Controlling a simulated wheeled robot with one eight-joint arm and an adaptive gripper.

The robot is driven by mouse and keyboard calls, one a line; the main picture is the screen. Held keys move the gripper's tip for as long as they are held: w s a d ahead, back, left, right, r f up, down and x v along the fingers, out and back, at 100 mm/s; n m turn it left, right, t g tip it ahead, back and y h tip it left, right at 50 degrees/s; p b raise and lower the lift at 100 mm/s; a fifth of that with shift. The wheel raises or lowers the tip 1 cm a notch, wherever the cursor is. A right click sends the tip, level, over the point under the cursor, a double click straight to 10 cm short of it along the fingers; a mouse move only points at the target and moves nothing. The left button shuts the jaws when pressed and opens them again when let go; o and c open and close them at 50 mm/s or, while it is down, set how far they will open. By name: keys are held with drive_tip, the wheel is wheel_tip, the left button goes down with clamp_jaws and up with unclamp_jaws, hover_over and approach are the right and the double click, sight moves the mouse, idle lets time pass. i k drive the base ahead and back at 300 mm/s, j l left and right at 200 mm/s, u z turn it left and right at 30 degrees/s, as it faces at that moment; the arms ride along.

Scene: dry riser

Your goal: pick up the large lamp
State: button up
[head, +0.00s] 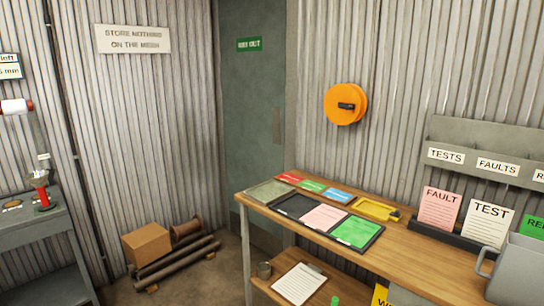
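I cannot make out a large lamp for certain in the head view. A small red object with a pale top (41,192) stands upright on the grey bench at the left edge, but I cannot tell what it is. A white cylinder with red ends (17,106) is above that bench, cut by the left edge. My gripper is not in view.
A wooden table (425,262) at right holds trays with coloured sheets, a yellow tray (377,209) and a grey container (518,268). The grey bench (30,236) is at left. A cardboard box (147,244) and pipes (180,256) lie on the floor between them.

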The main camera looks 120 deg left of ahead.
sight(39, 179)
drive_tip(key=u, duration=5.2)
